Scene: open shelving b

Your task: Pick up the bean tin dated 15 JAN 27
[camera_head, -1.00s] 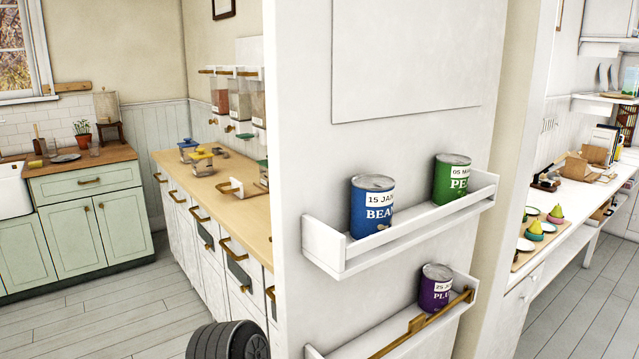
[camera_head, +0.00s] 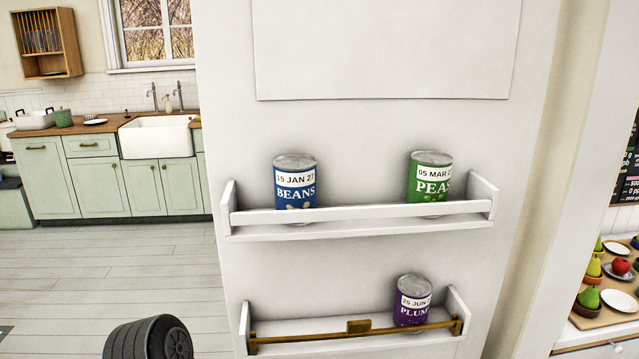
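The bean tin (camera_head: 295,186) is blue with a silver lid and a white label reading 15 JAN 27 above the word BEANS. It stands upright toward the left end of the upper white wall shelf (camera_head: 360,230), behind the shelf's front rail, which hides part of its base. Neither of my grippers can be made out. A dark ribbed rounded part (camera_head: 150,338) at the bottom left seems to be part of my arm. Nothing is touching the tin.
A green peas tin (camera_head: 430,180) stands at the right of the same shelf. A purple plum tin (camera_head: 412,302) stands on the lower shelf behind a brass-coloured bar (camera_head: 350,334). A blank panel (camera_head: 385,50) hangs above. Open floor lies at left.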

